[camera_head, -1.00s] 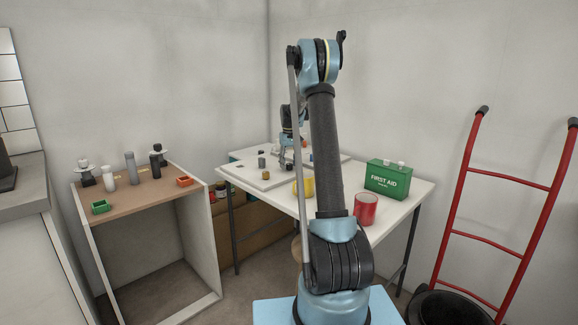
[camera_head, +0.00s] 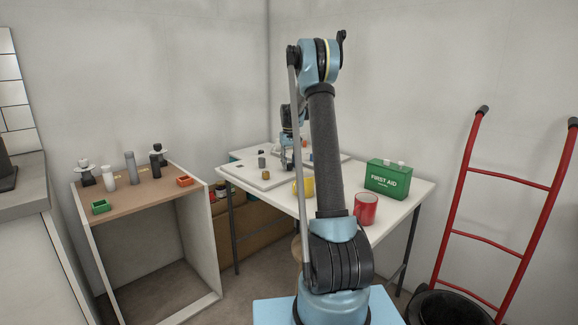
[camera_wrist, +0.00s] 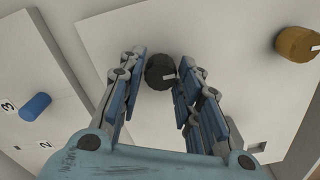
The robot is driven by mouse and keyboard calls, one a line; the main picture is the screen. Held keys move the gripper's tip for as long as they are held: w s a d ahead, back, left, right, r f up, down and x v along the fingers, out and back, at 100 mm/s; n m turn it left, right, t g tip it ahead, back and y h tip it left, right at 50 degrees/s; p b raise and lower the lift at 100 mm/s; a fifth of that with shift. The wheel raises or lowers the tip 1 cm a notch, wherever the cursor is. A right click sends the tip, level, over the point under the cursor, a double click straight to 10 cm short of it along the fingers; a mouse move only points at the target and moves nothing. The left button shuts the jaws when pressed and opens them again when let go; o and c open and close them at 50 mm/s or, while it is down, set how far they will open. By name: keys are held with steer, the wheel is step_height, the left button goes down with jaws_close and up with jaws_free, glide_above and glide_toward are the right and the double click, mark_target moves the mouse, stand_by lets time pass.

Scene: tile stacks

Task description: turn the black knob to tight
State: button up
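The black knob (camera_wrist: 160,72) is a dark round knob with a small pale mark on its right side. It stands on a white panel (camera_wrist: 200,25) in the wrist view. My gripper (camera_wrist: 160,75) is open, with its blue-padded fingertips on either side of the knob. A narrow gap seems to show at each side; I cannot tell whether a finger touches it. In the head view my gripper (camera_head: 290,164) is low over the white table, partly behind my arm, and I cannot make out the black knob there.
A brown-yellow knob (camera_wrist: 297,43) is at right and a blue knob (camera_wrist: 35,107) at left, beside printed numbers. On the table (camera_head: 408,205) stand a red can (camera_head: 367,208), a yellow object (camera_head: 305,187) and a green first-aid box (camera_head: 388,180).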

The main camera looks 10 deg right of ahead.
mark_target(289, 164)
steer(key=shift+o, duration=0.6)
steer(key=shift+r, duration=0.1)
step_height(289, 164, up, 12)
stand_by(0.4)
